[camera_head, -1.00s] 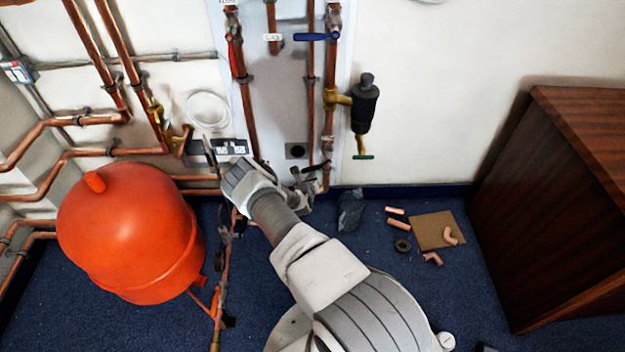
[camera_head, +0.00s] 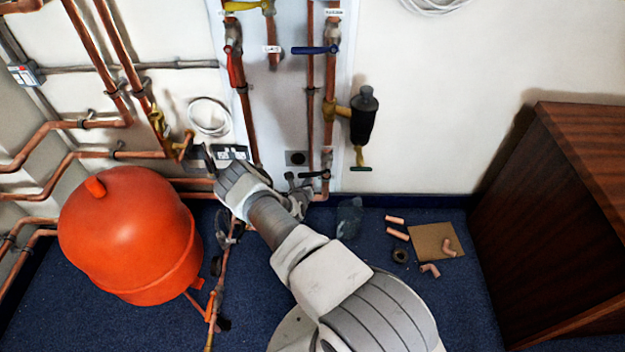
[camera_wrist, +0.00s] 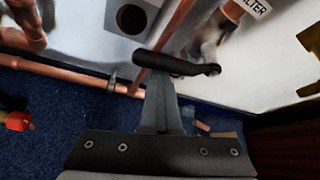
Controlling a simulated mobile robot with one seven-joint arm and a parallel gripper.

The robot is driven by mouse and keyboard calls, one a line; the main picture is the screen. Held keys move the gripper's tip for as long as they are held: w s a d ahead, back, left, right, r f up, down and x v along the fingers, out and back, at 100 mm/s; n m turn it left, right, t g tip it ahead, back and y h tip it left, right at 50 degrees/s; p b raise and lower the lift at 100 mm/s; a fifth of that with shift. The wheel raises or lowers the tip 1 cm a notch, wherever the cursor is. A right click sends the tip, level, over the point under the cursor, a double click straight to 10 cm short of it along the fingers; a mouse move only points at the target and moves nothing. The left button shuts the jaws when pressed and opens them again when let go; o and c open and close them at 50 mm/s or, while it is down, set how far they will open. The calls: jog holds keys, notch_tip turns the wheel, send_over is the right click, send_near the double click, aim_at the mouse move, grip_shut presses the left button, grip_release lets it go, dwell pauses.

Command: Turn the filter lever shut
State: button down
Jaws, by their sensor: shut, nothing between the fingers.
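The filter lever (camera_wrist: 172,64) is a black handle in the wrist view, below a label (camera_wrist: 256,5) reading "FILTER". It extends left from its pivot at the pipe, roughly crosswise to that pipe. In the head view the lever (camera_head: 314,174) shows as a dark, nearly level bar low on the white board. My gripper (camera_wrist: 160,92) is shut and empty. In the wrist view its fingertips reach the lever's underside near the free end; whether they touch is unclear. In the head view my gripper (camera_head: 292,183) is small, just below and left of the lever.
Copper pipes surround the lever; a black filter body (camera_head: 364,118) hangs to its upper right. A blue lever (camera_head: 316,50) sits higher. An orange tank (camera_head: 130,235) stands left, a wooden cabinet (camera_head: 590,200) right. Pipe offcuts and cardboard (camera_head: 432,237) lie on the blue floor.

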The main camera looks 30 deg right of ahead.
jog(key=shift+w+a+r, duration=0.1)
jog(key=shift+w+r, duration=0.05)
jog(key=shift+r, duration=0.25)
jog(key=p+v, duration=0.6)
jog(key=v, duration=1.1)
jog(key=shift+s, duration=0.25)
jog(key=shift+a+r, duration=0.1)
jog(key=shift+a, duration=0.05)
